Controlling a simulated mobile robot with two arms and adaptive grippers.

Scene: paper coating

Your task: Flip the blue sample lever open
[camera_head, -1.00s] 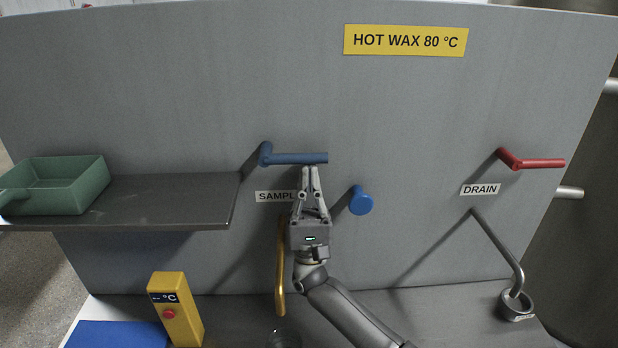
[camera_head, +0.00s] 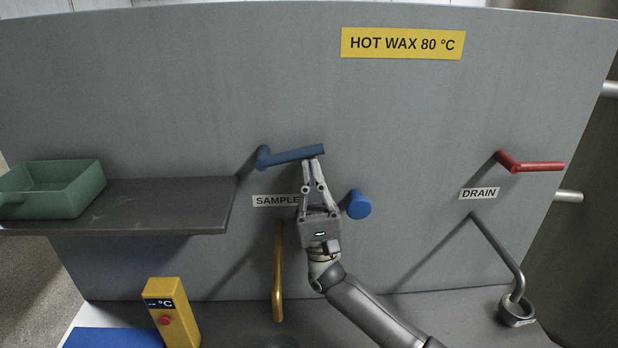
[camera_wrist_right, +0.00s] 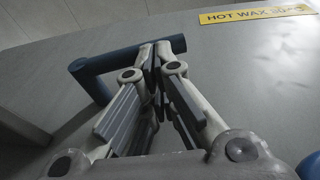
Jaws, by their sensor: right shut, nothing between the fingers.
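The blue sample lever (camera_head: 290,156) sticks out from the grey panel above the SAMPLE label (camera_head: 274,201). Its free end points right and is tilted slightly upward. My right gripper (camera_head: 313,165) is shut with nothing between its fingers. Its fingertips are at the underside of the lever near the free end; whether they touch it is hard to tell. In the right wrist view the lever (camera_wrist_right: 96,66) passes behind the gripper's fingertips (camera_wrist_right: 158,46). My left gripper is not in view.
A blue round knob (camera_head: 359,205) is right of my gripper. A yellow pipe (camera_head: 278,280) hangs below the label. A red drain lever (camera_head: 535,166) is at right. A shelf (camera_head: 150,205) with a green tray (camera_head: 85,187) is at left. A yellow temperature box (camera_head: 172,312) stands below.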

